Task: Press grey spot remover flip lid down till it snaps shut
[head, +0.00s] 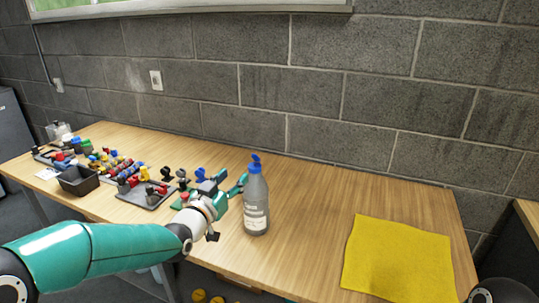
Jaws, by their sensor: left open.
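The grey spot remover bottle (256,205) stands upright on the wooden table, with a pale label on its front. Its blue flip lid (255,160) is on top and looks raised, though it is small in the picture. My left gripper (240,187) is open, just left of the bottle at the height of its shoulder and below the lid. I cannot tell whether a finger touches the bottle. My right gripper is out of view.
A yellow cloth (395,262) lies at the right of the table (310,215). Trays with several coloured parts and a black bin (80,181) are at the left. A grey block wall (330,90) stands behind. The table between bottle and cloth is clear.

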